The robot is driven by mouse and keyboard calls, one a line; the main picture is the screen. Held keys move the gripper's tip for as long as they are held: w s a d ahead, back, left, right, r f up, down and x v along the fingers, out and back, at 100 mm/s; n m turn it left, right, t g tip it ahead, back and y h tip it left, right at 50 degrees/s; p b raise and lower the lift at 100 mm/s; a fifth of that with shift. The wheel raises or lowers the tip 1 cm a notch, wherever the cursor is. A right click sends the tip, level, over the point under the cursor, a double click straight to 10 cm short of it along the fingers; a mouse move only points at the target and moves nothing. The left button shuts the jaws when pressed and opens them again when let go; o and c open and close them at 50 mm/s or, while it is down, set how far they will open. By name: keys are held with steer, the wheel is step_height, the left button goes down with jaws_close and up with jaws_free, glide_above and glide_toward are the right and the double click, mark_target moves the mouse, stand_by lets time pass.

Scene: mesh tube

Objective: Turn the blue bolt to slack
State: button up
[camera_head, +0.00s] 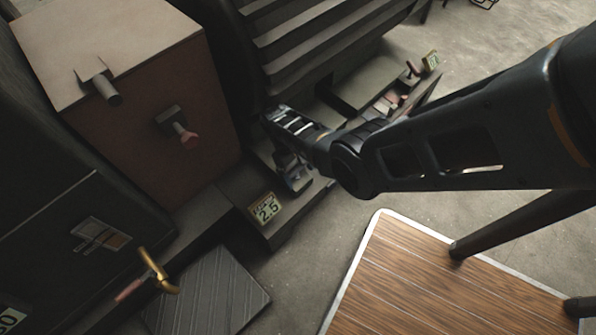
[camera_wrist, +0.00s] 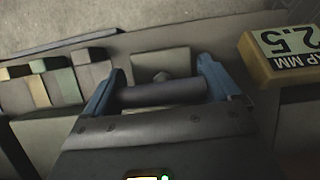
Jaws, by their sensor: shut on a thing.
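My gripper (camera_wrist: 160,88) is shut in the wrist view, with its two blue fingers at the ends of a dark grey round bar (camera_wrist: 165,93). The bar lies crosswise between the fingers, in front of a pale square plate (camera_wrist: 150,62) with a small knob at its middle. The bar shows no clear blue, so I cannot tell whether it belongs to the blue bolt. In the head view my gripper (camera_head: 293,178) points down at the machine's low ledge, beside a "2.5" sign (camera_head: 267,210). The arm and gripper hide what it holds there.
The sign (camera_wrist: 285,48) is close right of my gripper in the wrist view; several coloured blocks (camera_wrist: 50,80) are at left. In the head view, a red-brown box (camera_head: 150,110) with protruding fittings and a brass handle (camera_head: 157,272) stand left. A wood-topped platform (camera_head: 440,285) lies lower right.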

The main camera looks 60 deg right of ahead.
steer(key=o, duration=0.8)
steer(key=shift+c, duration=0.2)
